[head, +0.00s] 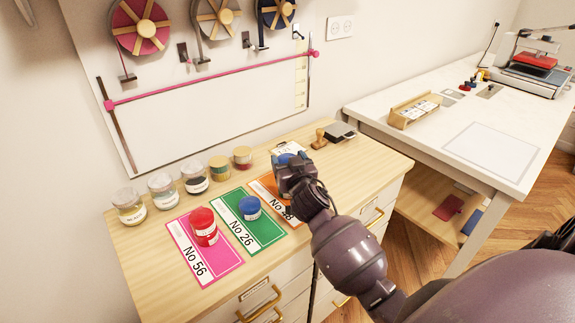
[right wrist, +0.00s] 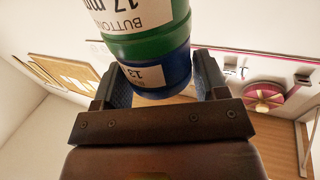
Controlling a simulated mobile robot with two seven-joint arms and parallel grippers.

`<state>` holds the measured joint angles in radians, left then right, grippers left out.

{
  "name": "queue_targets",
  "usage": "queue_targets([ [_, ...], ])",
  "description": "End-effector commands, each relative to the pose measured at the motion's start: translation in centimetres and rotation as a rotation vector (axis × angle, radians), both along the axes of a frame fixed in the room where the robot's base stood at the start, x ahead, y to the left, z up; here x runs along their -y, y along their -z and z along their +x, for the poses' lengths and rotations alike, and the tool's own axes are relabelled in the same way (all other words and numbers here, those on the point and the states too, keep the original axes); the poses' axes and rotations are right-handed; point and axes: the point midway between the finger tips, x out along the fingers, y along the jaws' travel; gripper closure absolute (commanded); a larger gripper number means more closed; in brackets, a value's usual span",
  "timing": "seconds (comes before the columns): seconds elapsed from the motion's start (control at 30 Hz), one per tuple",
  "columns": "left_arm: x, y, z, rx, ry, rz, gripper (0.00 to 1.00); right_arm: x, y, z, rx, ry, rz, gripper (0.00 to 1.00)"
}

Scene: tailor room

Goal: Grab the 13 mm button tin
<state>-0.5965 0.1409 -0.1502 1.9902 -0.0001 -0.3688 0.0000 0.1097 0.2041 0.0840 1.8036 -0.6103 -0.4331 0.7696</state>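My right gripper (head: 296,172) is over the orange card at the right of the row of cards. In the right wrist view a blue tin (right wrist: 165,77) marked 13 is between its fingers (right wrist: 162,85), close to both. A green tin (right wrist: 150,45) marked 17 mm touches it end to end; that view appears upside down, so blue seems to sit on green. Whether the fingers press on the blue tin is unclear. In the head view the gripper hides most of this stack. My left gripper is not in view.
A red tin (head: 204,227) stands on the pink No 56 card (head: 188,262). Another blue tin (head: 249,208) is on the green No 26 card (head: 262,230). Several jars line the wall side of the wooden top. A stamp (head: 319,139) lies behind the gripper. The front left wood is clear.

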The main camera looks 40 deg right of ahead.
Motion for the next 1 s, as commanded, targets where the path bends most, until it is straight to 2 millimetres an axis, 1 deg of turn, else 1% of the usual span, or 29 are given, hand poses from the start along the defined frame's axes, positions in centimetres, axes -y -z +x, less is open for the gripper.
queue_targets([
  [0.03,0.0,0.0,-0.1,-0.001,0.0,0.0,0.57,0.0,0.0,0.0,0.0,0.0,0.0,0.42],
  [0.2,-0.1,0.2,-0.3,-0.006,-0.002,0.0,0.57,0.0,0.0,0.0,0.0,0.0,0.0,0.67],
  [0.43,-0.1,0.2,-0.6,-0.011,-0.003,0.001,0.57,0.0,-0.1,0.0,0.001,0.0,0.0,0.67],
  [0.57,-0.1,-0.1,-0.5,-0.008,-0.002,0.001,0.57,0.0,-1.0,0.0,0.003,0.001,-0.001,0.67],
  [0.67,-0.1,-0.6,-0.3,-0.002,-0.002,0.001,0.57,0.0,-2.5,0.0,0.005,0.0,-0.003,0.67],
  [0.77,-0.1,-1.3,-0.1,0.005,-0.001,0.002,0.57,0.0,-4.6,0.0,0.008,-0.001,-0.002,0.67],
  [1.0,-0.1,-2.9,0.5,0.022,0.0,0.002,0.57,0.0,-10.9,0.0,0.009,-0.001,-0.002,0.67],
])
